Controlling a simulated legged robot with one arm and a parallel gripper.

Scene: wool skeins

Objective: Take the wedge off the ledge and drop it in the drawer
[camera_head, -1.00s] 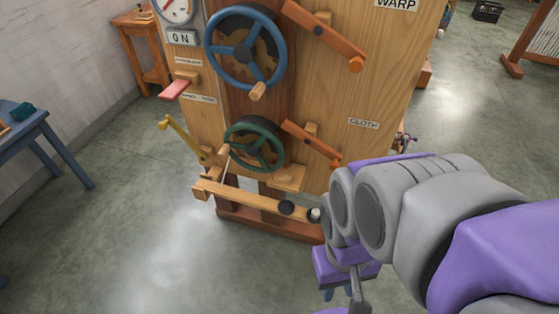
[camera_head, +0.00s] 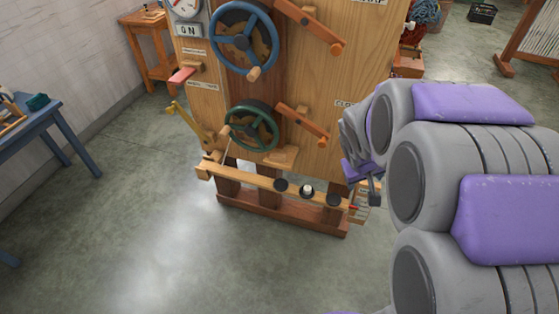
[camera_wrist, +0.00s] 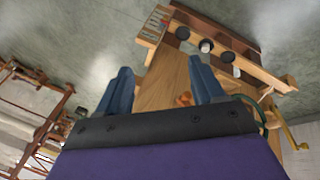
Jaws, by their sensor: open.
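I cannot make out the wedge for certain in either view. A small tan wooden ledge-like piece (camera_head: 281,156) juts from the machine front below the green wheel; I cannot tell whether it is the ledge or whether anything lies on it. No drawer is clearly visible. My gripper (camera_wrist: 160,86) is open in the wrist view, its two blue fingers apart with no object held. The machine's wooden panel (camera_wrist: 165,80) and a small orange piece (camera_wrist: 184,98) show beyond and between the fingers. In the head view my arm hides the machine's right side and the fingertips.
The wooden machine carries a blue wheel (camera_head: 244,38), a green wheel (camera_head: 251,126), orange levers (camera_head: 304,124), a yellow lever (camera_head: 190,126) and a low bar (camera_head: 238,177) with round knobs. A blue table (camera_head: 55,115) stands at left. The floor in front is clear.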

